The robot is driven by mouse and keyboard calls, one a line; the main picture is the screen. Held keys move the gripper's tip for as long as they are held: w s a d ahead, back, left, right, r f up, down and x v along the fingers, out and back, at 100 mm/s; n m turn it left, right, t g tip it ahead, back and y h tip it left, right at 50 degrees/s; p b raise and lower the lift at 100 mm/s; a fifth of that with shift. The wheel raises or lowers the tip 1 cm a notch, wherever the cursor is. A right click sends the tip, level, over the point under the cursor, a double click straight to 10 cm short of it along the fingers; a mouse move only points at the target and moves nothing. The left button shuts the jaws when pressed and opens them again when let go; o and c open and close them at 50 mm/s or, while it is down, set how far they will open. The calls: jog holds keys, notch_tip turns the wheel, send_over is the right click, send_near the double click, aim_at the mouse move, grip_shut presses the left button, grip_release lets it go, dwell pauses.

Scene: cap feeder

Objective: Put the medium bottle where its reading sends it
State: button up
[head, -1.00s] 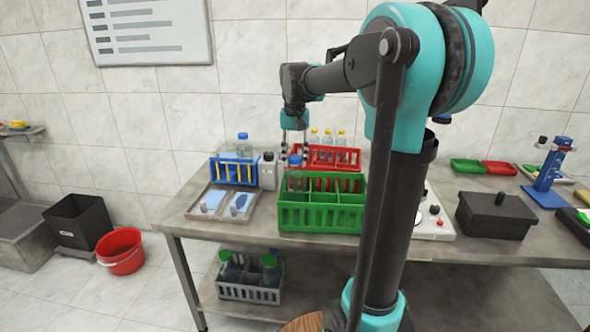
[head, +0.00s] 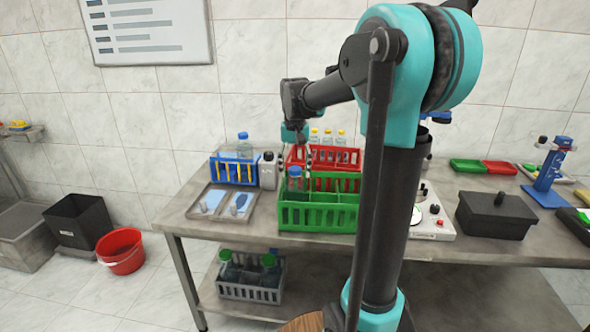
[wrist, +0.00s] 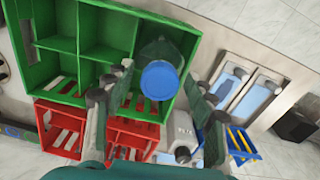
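The medium bottle (head: 295,184), clear with a blue cap, stands upright at the left end of the green crate (head: 318,222). Its lower part is hidden behind the crate's front wall. In the wrist view the blue cap (wrist: 160,80) lies between the fingers, over the crate's end compartment. An instrument with a green round dial (head: 418,213) is partly hidden behind my arm.
A red crate (head: 351,157) stands directly behind, with yellow-capped bottles beyond it. A blue rack (head: 233,171), a grey-white container (head: 268,172) and shallow trays (head: 222,203) are at left. A black lidded box (head: 496,215) stands right of the instrument.

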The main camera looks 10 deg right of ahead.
notch_tip(320, 180, up, 12)
jog(key=s+d+f+n+t, duration=0.1)
jog(key=s+d+f+t, duration=0.1)
jog(key=s+f, duration=0.9)
jog(key=s+d+f+n+t, duration=0.1)
jog(key=s+d+f+t, duration=0.1)
jog(key=s+f, duration=0.9)
notch_tip(320, 180, down, 7)
jog(key=shift+f, duration=0.15)
